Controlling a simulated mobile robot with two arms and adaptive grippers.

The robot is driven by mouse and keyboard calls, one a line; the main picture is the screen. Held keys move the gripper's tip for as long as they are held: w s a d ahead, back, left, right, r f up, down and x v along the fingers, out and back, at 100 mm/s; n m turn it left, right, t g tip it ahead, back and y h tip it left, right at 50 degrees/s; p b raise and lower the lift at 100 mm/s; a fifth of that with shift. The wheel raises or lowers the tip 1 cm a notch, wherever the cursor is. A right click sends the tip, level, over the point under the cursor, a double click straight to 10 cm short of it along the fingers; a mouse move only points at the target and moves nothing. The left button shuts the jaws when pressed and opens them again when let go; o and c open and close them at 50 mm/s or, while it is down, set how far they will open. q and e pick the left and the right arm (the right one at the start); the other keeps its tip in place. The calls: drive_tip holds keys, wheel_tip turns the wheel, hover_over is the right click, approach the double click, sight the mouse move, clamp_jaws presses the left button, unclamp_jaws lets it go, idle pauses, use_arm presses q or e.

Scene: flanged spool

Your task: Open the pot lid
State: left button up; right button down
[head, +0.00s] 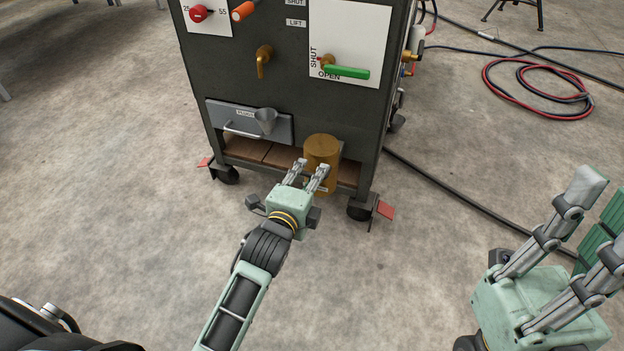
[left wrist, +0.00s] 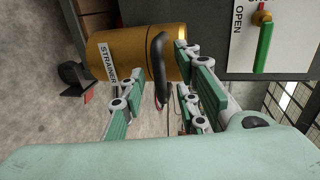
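A gold-brown cylindrical pot (head: 322,150) stands upright at the lower right front of the dark cabinet. In the left wrist view the pot (left wrist: 130,50) appears sideways, with a white "STRAINER" label and a curved black handle (left wrist: 158,65). My right gripper (head: 601,205) is open and empty at the right, far from the pot.
A dark hose (head: 450,191) crosses the floor at right. Floor in front is clear.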

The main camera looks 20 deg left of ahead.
use_arm(q)
drive_tip(key=shift+w+f, duration=0.1)
drive_tip(key=shift+w, duration=0.55)
drive_tip(key=c, duration=0.7)
drive_tip(key=shift+f, duration=0.15)
clamp_jaws()
